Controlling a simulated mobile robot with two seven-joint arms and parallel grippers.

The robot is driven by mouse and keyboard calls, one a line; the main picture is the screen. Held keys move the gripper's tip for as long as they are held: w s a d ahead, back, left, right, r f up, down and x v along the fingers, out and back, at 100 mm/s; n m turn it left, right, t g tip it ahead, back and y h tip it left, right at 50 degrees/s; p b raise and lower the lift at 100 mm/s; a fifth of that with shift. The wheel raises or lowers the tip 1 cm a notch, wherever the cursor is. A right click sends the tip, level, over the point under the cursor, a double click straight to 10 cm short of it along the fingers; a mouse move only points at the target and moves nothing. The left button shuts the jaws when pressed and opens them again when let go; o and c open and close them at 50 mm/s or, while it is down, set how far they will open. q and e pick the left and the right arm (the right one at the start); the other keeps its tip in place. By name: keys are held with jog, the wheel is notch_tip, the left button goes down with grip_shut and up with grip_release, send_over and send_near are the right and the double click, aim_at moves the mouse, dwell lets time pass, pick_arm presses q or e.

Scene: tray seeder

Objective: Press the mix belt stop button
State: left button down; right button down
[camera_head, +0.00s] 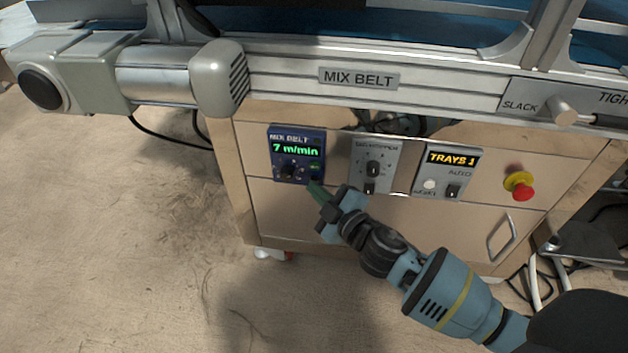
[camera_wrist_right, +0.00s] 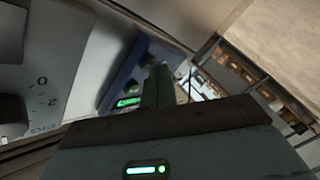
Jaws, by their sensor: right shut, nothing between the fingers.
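The blue mix belt control box (camera_head: 273,160) is on the front of the wooden cabinet, its display (camera_head: 295,150) reading "7 m/min". Below the display are a dark knob (camera_head: 289,171) and a small green button (camera_head: 314,167). A stop button is too small to tell for sure; the fingertips partly cover the box's lower right corner. My right gripper (camera_head: 316,187) is shut and empty, its green fingertips at that corner; contact cannot be told. In the right wrist view, the shut fingers (camera_wrist_right: 158,86) point at the tilted blue box (camera_wrist_right: 124,78). My left gripper is not in view.
A grey knob panel (camera_head: 357,158) and a "TRAYS 1" panel (camera_head: 421,187) are right of the blue box. A red emergency button (camera_head: 522,189) is farther right. The belt's metal rail (camera_head: 440,91) runs above, with a motor (camera_head: 95,75) at left. The floor at left is clear.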

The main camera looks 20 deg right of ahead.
jog(key=shift+s+a, duration=0.25)
jog(key=shift+s, duration=0.15)
jog(key=s+a, duration=0.2)
jog(key=s, duration=0.1)
jog(key=s+a+p, duration=0.1)
jog(key=s, duration=0.1)
jog(key=shift+a, duration=0.15)
dwell(0.5)
dwell(0.5)
